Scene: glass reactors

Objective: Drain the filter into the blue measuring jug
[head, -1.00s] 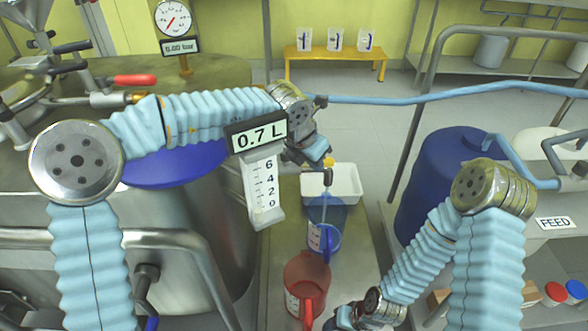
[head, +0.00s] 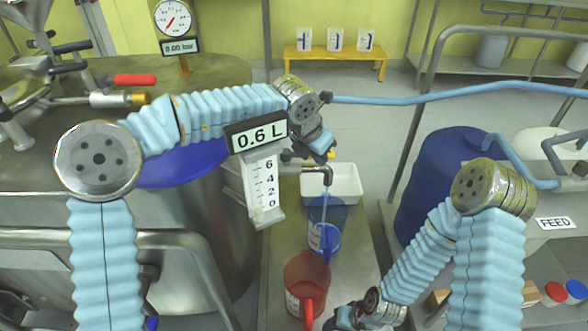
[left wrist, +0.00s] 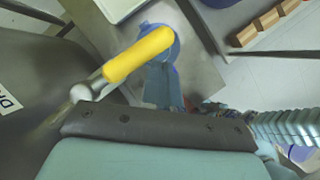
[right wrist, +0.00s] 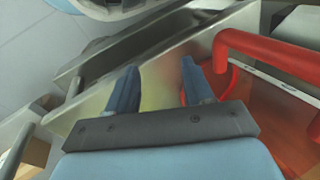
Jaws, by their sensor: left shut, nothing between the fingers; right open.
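The blue measuring jug (head: 327,225) stands upright on the narrow steel bench under the outlet spout (head: 319,171). A thin pale stream runs from the spout down into it. The level display (head: 259,136) reads 0.6 L, above a sight scale (head: 262,187). My left gripper (head: 325,152) is shut and empty beside the outlet. The yellow valve handle (left wrist: 138,55) lies close to its fingers in the left wrist view; in the head view it is hidden. My right gripper (right wrist: 158,78) is open and empty, low near the red jug (head: 306,280).
A white tray (head: 345,184) lies behind the blue jug. The steel vessel (head: 195,230) is at left, with a pressure gauge (head: 172,20) above. A blue drum (head: 440,185) stands at right. The red jug's handle (right wrist: 265,48) is near my right fingers.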

